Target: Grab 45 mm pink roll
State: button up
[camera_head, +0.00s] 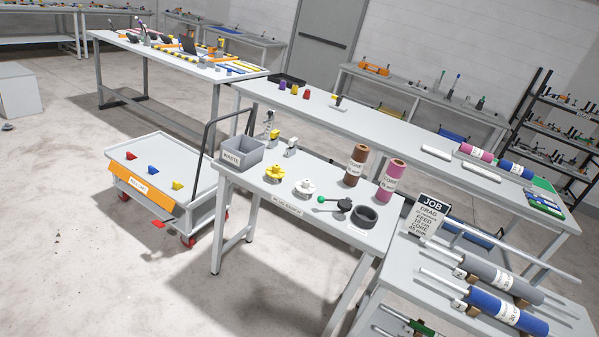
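A pink roll (390,180) stands upright on the small table (249,187) in the middle. It has a white label that seems to read CORE; the size on it is too small to read surely. A brown roll (355,166) with a similar label stands upright close to its left. Another pink roll (474,152) with a white label lies on its side on the long table behind, so I cannot tell from the labels which one is 45 mm. My gripper does not show in this view.
A grey bin (241,152), yellow and white parts, a green-knobbed lever and a dark ring (363,215) share the small table. A cart (155,180) is at left; open floor lies front left.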

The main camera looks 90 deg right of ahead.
aim_at(396, 167)
jog(key=u, duration=0.05)
jog(key=i, duration=1.4)
jog(key=z, duration=3.45)
jog(key=i, duration=0.55)
jog(key=z, duration=0.05)
jog(key=k, duration=0.5)
jog(key=z, duration=0.15)
